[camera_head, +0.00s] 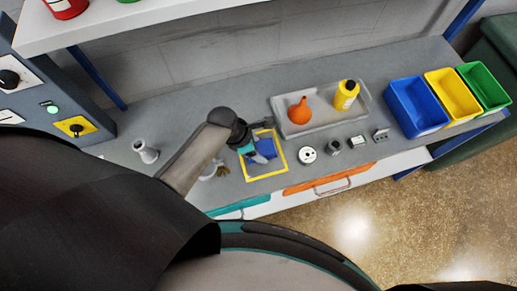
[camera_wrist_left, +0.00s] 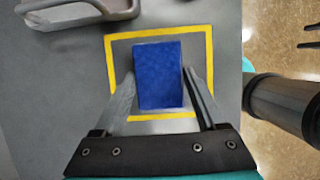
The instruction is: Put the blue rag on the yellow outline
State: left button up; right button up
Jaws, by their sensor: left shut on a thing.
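The blue rag (camera_wrist_left: 158,75) is a folded block held between the two fingers of my left gripper (camera_wrist_left: 158,88). In the head view the rag (camera_head: 266,147) is partly hidden by the left gripper (camera_head: 255,152), which is shut on it. The yellow outline (camera_head: 265,177) is a square frame on the grey bench. In the left wrist view the rag appears inside the yellow outline (camera_wrist_left: 208,60). I cannot tell whether the rag touches the bench. Two slim dark prongs at the left wrist view's right edge may be my right gripper (camera_wrist_left: 308,36).
Right of the outline are a white round part (camera_head: 308,154) and several small items. Blue (camera_head: 417,106), yellow and green bins stand at the right. A shelf (camera_head: 130,25) overhangs the back.

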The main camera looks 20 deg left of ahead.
pick_arm(q)
jog(key=shift+f, duration=0.45)
jog(key=o, duration=1.3)
jog(key=shift+f, duration=0.15)
jog(key=p+v, duration=0.3)
jog(key=v, duration=0.9)
jog(key=shift+a, duration=0.1)
